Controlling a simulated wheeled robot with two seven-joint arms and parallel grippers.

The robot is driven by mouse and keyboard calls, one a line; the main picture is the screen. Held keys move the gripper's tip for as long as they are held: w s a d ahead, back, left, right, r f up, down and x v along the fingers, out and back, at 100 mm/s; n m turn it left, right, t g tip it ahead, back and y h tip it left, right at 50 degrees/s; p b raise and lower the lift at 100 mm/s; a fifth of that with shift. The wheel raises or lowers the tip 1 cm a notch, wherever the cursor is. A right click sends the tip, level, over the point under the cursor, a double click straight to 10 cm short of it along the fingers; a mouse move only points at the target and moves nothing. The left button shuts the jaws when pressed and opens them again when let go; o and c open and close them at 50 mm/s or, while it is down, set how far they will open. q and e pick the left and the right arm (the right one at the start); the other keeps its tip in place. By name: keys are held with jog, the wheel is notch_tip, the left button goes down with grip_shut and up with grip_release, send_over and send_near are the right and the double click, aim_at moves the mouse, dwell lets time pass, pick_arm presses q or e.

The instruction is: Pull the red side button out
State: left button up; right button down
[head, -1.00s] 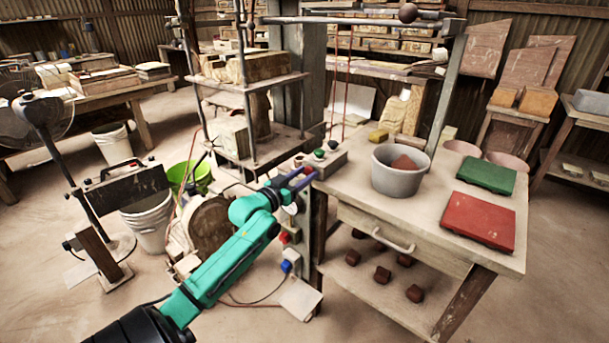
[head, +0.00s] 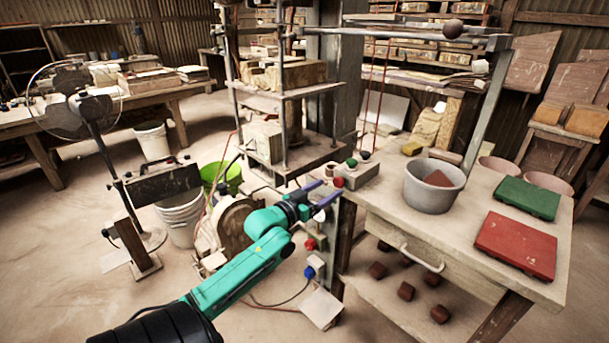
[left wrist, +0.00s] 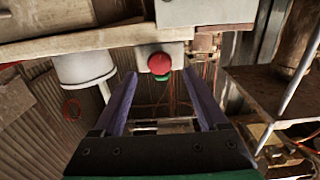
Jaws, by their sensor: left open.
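The red side button (head: 338,182) is a small round red knob on the near side of a grey control box (head: 356,176) at the table's left corner. In the left wrist view, which looks upside down, the red button (left wrist: 159,63) shows whole, with a green button (left wrist: 163,77) partly behind it. My left gripper (head: 327,189) is open, its purple fingers pointing at the box. In the left wrist view my left gripper (left wrist: 160,80) has its fingertips to either side of the red button in the picture. Contact cannot be told. My right gripper is out of view.
The wooden table (head: 385,205) bears a grey bucket (head: 433,188), a green tile (head: 527,197) and a red tile (head: 516,243). A press (head: 285,90) stands behind the box. Below my fingers are another red knob (head: 310,244) and a blue one (head: 309,272).

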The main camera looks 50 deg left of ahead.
pick_arm(q)
jog(key=s, duration=1.1)
jog(key=shift+s+d, duration=0.15)
jog(key=shift+s, duration=0.1)
jog(key=s+a+f+n+g+y+p, duration=0.1)
jog(key=s+a+f+g, duration=0.2)
jog(key=f, duration=0.6)
jog(key=s+a+f+n+g+y+p, duration=0.1)
jog(key=s+a+f+g+y, duration=0.15)
jog(key=f, duration=0.75)
jog(key=s+d+f+g+h+p, duration=0.1)
jog(key=s+d+f+g, duration=0.15)
jog(key=f, duration=0.45)
jog(key=s+d+f+g+p, duration=0.1)
jog(key=s+f, duration=0.3)
jog(key=f, duration=0.2)
jog(key=s+d+f+m+g+h+p, duration=0.3)
jog(key=s+d+f+g, duration=0.5)
jog(key=s+d+f, duration=0.9)
jog(key=s+d+m, duration=0.1)
jog(key=d, duration=0.2)
jog(key=shift+s+f+m, duration=0.2)
jog(key=shift+m, duration=0.2)
